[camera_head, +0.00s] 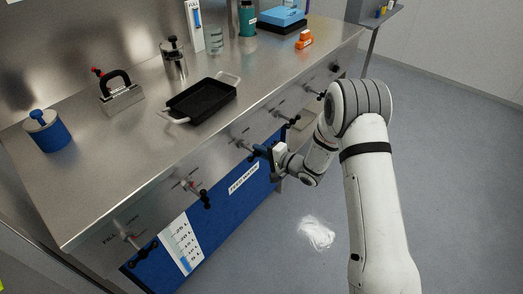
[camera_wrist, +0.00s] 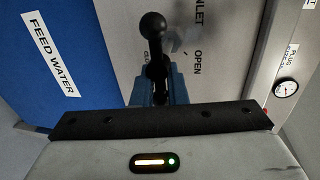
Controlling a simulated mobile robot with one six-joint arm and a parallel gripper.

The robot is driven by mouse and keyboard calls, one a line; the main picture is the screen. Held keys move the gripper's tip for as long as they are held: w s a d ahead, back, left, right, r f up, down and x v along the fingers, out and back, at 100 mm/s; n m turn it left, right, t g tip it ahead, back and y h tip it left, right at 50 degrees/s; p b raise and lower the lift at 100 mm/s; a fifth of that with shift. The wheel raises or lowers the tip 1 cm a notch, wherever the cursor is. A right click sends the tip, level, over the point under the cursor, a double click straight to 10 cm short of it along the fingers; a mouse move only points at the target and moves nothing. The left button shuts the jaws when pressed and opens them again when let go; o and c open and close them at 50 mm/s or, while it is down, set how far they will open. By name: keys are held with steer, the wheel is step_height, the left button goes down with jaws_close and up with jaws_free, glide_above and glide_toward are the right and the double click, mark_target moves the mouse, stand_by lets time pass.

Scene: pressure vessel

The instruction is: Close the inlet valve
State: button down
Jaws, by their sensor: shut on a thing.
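The inlet valve's black lever with a round ball knob (camera_wrist: 153,27) stands in the middle of the wrist view. The panel beside it reads INLET and OPEN; a further word behind the lever is partly hidden. My gripper (camera_wrist: 158,88) has its blue fingers on both sides of the lever below the knob and is shut on it. In the head view my gripper (camera_head: 274,154) is at the front face of the steel bench (camera_head: 130,190), by the black valve handle (camera_head: 259,149), which it partly hides.
A blue FEED WATER tank (camera_head: 232,204) with a level scale lies below the bench front. Other valve handles (camera_head: 204,197) stick out along the front. A gauge (camera_wrist: 286,88) sits at the right in the wrist view. A black tray (camera_head: 202,99) rests on top.

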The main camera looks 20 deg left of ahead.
steer(key=shift+s+a+f, duration=0.15)
steer(key=shift+s+f, duration=0.1)
steer(key=shift+s, duration=0.1)
steer(key=c, duration=1.5)
jaws_free()
steer(key=shift+c, duration=0.2)
steer(key=shift+r, duration=0.15)
steer(key=shift+w, duration=0.15)
steer(key=v, duration=0.7)
steer(key=shift+d, duration=0.35)
steer(key=shift+r, duration=0.1)
